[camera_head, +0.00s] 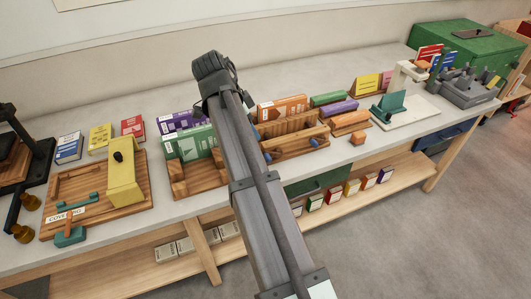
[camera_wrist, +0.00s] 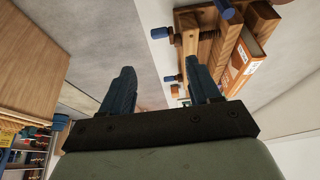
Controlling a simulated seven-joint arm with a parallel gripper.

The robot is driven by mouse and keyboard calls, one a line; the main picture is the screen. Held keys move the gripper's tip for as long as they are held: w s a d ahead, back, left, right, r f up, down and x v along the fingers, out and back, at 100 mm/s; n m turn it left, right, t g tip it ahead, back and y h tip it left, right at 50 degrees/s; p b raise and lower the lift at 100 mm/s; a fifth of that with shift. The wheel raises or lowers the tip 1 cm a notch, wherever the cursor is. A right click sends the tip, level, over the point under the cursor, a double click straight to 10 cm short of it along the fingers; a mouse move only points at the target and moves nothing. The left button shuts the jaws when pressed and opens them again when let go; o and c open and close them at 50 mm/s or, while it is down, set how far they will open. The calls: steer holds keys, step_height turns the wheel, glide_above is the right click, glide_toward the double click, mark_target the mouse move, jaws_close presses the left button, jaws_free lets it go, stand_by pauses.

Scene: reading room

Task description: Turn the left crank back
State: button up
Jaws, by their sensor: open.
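The wooden press (camera_head: 295,143) stands near the table's front edge in the head view, holding an orange book (camera_wrist: 243,62). The left crank (camera_head: 267,157) has a blue grip and sits just right of my arm. The right crank (camera_head: 314,142) also has a blue grip. In the wrist view, the press is at upper right, with blue grips (camera_wrist: 163,32) on wooden screws; I cannot tell which crank each belongs to there. My gripper (camera_wrist: 160,82) is open, with no object visibly held between its fingers. In the head view its fingertips cannot be made out.
Purple and green books (camera_head: 190,138) stand in a wooden holder left of my arm. A wooden board with a yellow block (camera_head: 124,182) lies farther left. A small orange block (camera_head: 357,138) and a white stand (camera_head: 405,112) are to the right. The table's front strip is mostly bare.

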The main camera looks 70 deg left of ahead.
mark_target(267, 155)
steer(key=x, duration=1.3)
steer(key=shift+f, duration=0.15)
steer(key=shift+c, duration=0.3)
